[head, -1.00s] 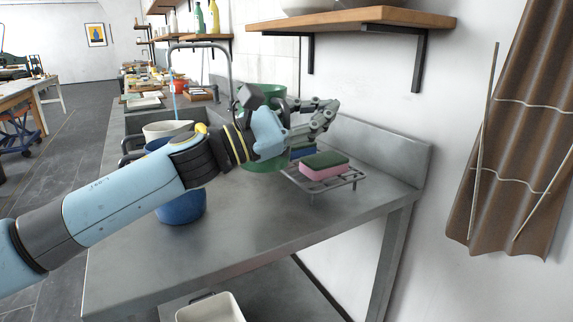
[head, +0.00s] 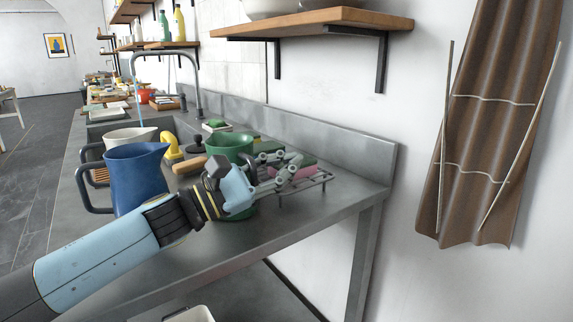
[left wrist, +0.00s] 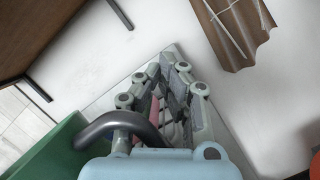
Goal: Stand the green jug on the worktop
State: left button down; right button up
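The green jug (head: 228,145) is upright over the front part of the grey worktop (head: 205,252). My left gripper (head: 300,172) is in front of it and hides much of its lower side. In the left wrist view the jug (left wrist: 48,152) is at lower left, and its dark handle (left wrist: 112,121) arches in to between my fingers (left wrist: 175,68) near the palm. My right gripper is not in view.
A blue jug (head: 137,180) stands left of the green jug, with a cream jug (head: 118,137) behind it. A wire rack (head: 318,182) with a pink sponge (head: 305,172) is just right of my gripper. The tap (head: 198,90) and a shelf (head: 310,22) are behind.

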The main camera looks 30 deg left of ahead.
pick_arm(q)
jog(key=shift+f, duration=0.1)
jog(key=c, duration=1.5)
grip_release()
